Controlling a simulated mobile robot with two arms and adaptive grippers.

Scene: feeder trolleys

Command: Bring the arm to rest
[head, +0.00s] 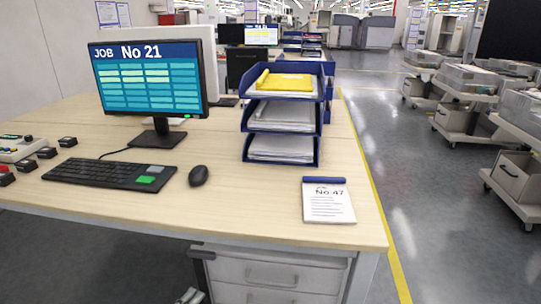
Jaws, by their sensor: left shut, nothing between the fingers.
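My left gripper (188,296) shows only in part at the bottom edge of the head view, low in front of the desk. Its fingers are shut with nothing between them, and it is below the desk top and apart from it. The rest of that arm is mostly out of the picture. My right gripper is not in view.
The wooden desk (260,211) holds a monitor (150,78) reading "JOB No 21", a keyboard (110,172), a mouse (199,175), blue paper trays (246,125) and a "No 47" pad (328,203). A drawer unit (275,274) stands below. Trolleys (515,178) line the right; the aisle between is clear.

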